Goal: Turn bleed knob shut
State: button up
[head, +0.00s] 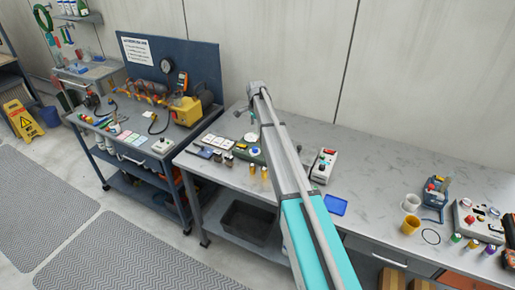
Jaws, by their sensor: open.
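My arm reaches from the bottom of the head view over the middle workbench (290,184). My gripper (252,119) is at the arm's far end, small and partly hidden, above the back part of this bench. It appears empty. No contact between gripper and knob can be made out.
Small gold cylinders (252,170), dark blocks and white cards lie near the green unit. A left bench holds a yellow device (186,111). Bench space between tray and mugs is clear.

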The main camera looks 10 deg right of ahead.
aim_at(255, 148)
jog(key=shift+f, duration=0.1)
jog(key=f+b, duration=1.3)
jog(key=shift+w+a+f+b, duration=0.1)
jog(key=shift+w+f+b, duration=0.15)
jog(key=shift+b, duration=0.1)
dwell(0.5)
dwell(0.3)
